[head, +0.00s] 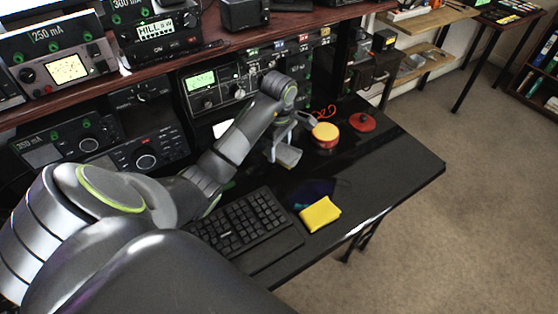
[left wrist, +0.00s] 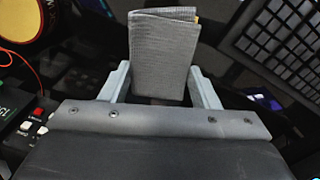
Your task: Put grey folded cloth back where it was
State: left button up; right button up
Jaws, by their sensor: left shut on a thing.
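The grey folded cloth (left wrist: 163,50) is upright between the two fingers of my left gripper (left wrist: 160,85) in the left wrist view. The gripper is shut on it. In the head view my left gripper (head: 283,140) is above the black desk, behind the keyboard, with the grey cloth (head: 288,156) at its tip. A yellow folded cloth (head: 320,214) lies on the desk at the right end of the keyboard, with a dark blue cloth (head: 312,191) just behind it. My right gripper is not in view.
A black keyboard (head: 242,222) lies in front of the arm. A round yellow-topped red object (head: 325,134) and a red disc (head: 362,122) are to the right of the gripper. Radios (head: 208,90) line the back. The desk's right part (head: 400,160) is clear.

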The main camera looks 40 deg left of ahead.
aim_at(279, 167)
pick_arm(q)
jog(key=shift+f, duration=0.85)
notch_tip(279, 167, down, 4)
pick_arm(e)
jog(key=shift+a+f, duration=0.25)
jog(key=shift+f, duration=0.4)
pick_arm(q)
jog(key=shift+b, duration=0.3)
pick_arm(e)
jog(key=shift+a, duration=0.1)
pick_arm(q)
jog(key=shift+f, duration=0.15)
jog(key=o, duration=1)
jog(key=shift+c, duration=0.2)
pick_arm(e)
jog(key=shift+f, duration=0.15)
